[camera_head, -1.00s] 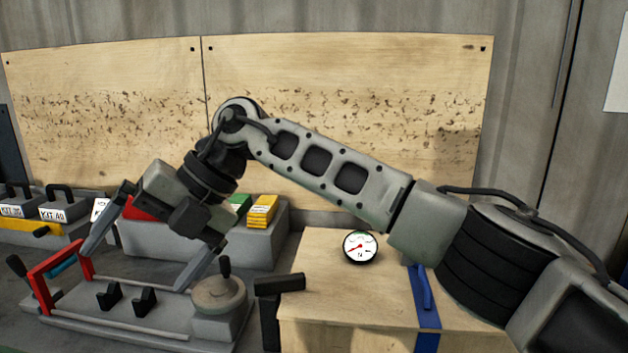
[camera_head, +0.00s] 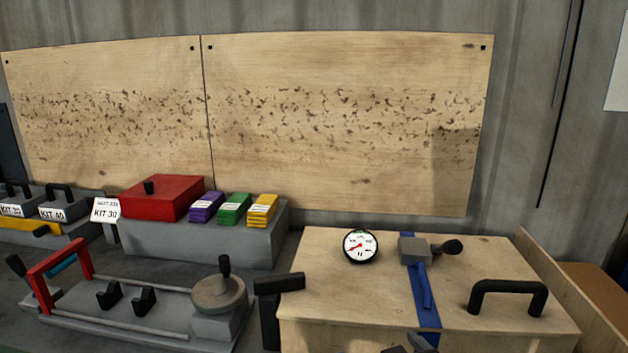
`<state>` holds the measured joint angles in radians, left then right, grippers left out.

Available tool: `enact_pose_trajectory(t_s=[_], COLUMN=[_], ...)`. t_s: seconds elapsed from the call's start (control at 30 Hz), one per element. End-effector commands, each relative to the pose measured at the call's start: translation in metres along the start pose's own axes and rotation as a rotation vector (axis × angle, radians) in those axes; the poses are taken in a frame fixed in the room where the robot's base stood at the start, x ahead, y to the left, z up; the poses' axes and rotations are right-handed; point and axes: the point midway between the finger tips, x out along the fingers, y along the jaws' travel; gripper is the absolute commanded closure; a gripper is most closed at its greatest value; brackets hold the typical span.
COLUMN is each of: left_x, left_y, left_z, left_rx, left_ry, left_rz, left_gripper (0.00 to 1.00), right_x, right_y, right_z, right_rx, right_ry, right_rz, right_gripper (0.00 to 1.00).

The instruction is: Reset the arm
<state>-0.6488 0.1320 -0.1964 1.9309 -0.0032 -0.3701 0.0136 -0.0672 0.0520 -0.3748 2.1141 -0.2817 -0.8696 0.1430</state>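My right arm no longer crosses the picture. A small grey and dark piece (camera_head: 422,344) shows at the bottom edge, in front of the wooden box; it may be the tip of my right gripper, but too little shows to tell its opening. My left gripper is not in view. The grinder fixture (camera_head: 120,318) stands at the lower left, with a red frame (camera_head: 62,268) at its left end and a round handwheel (camera_head: 219,292) with an upright knob at its right. Nothing touches it.
A wooden box (camera_head: 385,298) carries a dial gauge (camera_head: 360,246), a blue strap (camera_head: 420,290) and a black handle (camera_head: 508,292). Behind the fixture, a red box (camera_head: 162,196) and purple, green and yellow stacks (camera_head: 262,210) sit on a grey block. Space above is clear.

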Motion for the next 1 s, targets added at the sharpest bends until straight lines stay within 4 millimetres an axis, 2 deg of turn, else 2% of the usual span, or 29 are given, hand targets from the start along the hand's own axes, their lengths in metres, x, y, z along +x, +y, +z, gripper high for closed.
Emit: enact_pose_trajectory(t_s=[0.03, 0.1, 0.2, 0.4, 0.7, 0.8, 1.0], left_x=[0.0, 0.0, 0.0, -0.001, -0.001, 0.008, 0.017], left_y=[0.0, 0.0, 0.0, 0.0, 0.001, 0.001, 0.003], left_z=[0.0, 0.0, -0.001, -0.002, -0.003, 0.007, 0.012], left_rx=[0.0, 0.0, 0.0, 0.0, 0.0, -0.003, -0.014], left_ry=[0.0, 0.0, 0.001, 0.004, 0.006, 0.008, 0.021], left_rz=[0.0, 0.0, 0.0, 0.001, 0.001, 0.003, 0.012], left_gripper=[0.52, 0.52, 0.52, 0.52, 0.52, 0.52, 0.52], right_x=[-0.017, -0.038, -0.067, -0.118, -0.19, -0.171, -0.138], right_y=[0.009, 0.018, 0.024, 0.031, 0.035, 0.028, 0.014], right_z=[0.036, 0.072, 0.109, 0.158, 0.201, 0.216, 0.238], right_rx=[0.025, 0.047, 0.067, 0.088, 0.097, 0.098, 0.107], right_ry=[-0.12, -0.258, -0.41, -0.634, -0.892, -0.834, -0.701], right_rz=[0.006, 0.008, 0.002, -0.019, -0.062, -0.075, -0.098], right_gripper=[0.0, 0.0, 0.0, 0.0, 0.0, 0.0, 0.0])
